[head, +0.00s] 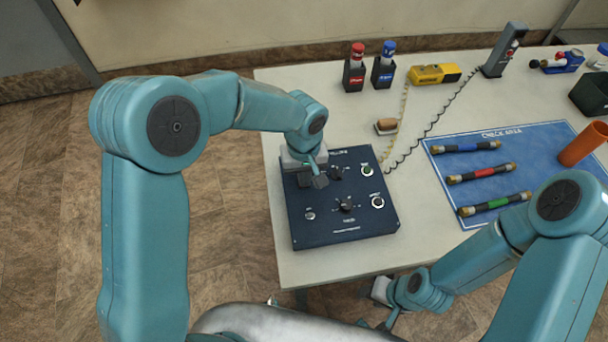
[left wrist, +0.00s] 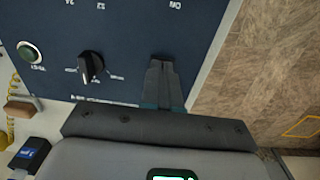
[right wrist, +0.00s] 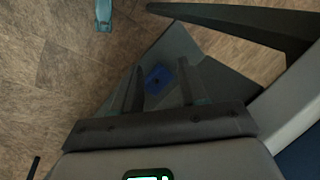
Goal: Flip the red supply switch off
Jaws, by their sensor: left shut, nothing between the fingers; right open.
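The dark blue control panel box (head: 335,232) sits on the near left of the table. My left gripper (head: 317,182) is over its upper left part, with its fingers together and empty. In the left wrist view the shut fingers (left wrist: 162,82) point at the panel's face, below a printed "ON" label. The red supply switch does not show in any view; the left gripper may hide it. A black rotary knob (left wrist: 90,66) and a green button (left wrist: 30,54) show beside the fingers. My right gripper (right wrist: 158,85) is open and low, in front of the table edge.
A blue check-area mat (head: 455,190) holds several banded tubes. Red-capped (head: 354,68) and blue-capped (head: 384,65) bottles stand in holders at the back, with a yellow meter (head: 435,74). The front of the table is clear.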

